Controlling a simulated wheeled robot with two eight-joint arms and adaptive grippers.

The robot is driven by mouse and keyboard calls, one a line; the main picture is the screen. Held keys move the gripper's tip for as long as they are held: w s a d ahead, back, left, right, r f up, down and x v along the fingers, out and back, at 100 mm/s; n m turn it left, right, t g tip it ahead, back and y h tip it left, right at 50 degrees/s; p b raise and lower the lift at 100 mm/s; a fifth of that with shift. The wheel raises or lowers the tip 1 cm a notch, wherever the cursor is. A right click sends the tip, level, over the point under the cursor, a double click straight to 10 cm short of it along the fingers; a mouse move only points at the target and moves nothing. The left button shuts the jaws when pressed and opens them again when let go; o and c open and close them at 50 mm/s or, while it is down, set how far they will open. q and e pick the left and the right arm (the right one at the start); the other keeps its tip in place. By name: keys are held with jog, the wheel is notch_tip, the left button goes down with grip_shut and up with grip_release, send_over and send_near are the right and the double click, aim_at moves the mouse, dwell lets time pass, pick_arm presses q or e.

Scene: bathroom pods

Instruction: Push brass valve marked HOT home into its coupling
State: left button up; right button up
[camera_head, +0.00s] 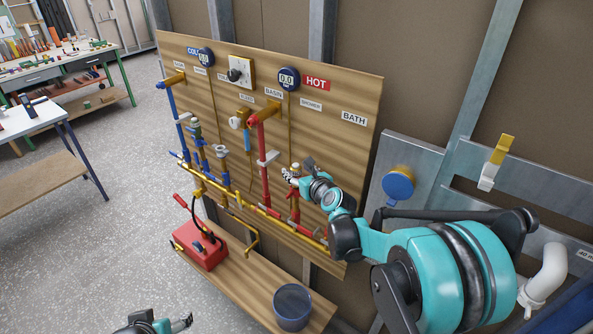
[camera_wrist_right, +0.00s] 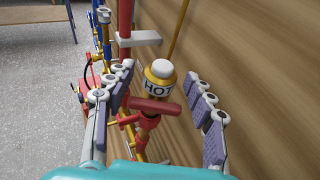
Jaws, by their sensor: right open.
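The brass valve marked HOT (camera_wrist_right: 158,82) has a white cap, a brass collar and a red handle below. In the right wrist view it stands between the spread fingers of my right gripper (camera_wrist_right: 165,88), with space visible on both sides. In the head view the right gripper (camera_head: 292,176) is at the lower right of the board, at the red pipes, and mostly covers the valve. The coupling under the valve is largely hidden by the red handle; I cannot tell how deep the valve sits. My left gripper (camera_head: 182,322) is cut off at the bottom edge.
Red pipe (camera_head: 263,140) and blue pipes (camera_head: 172,105) are fixed on the wooden board (camera_head: 345,145). Below, a shelf (camera_head: 235,285) carries a red pump box (camera_head: 200,246) and a dark blue bucket (camera_head: 293,305). A wall panel stands to the right.

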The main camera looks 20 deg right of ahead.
jog(key=v, duration=1.1)
jog(key=shift+f, duration=0.1)
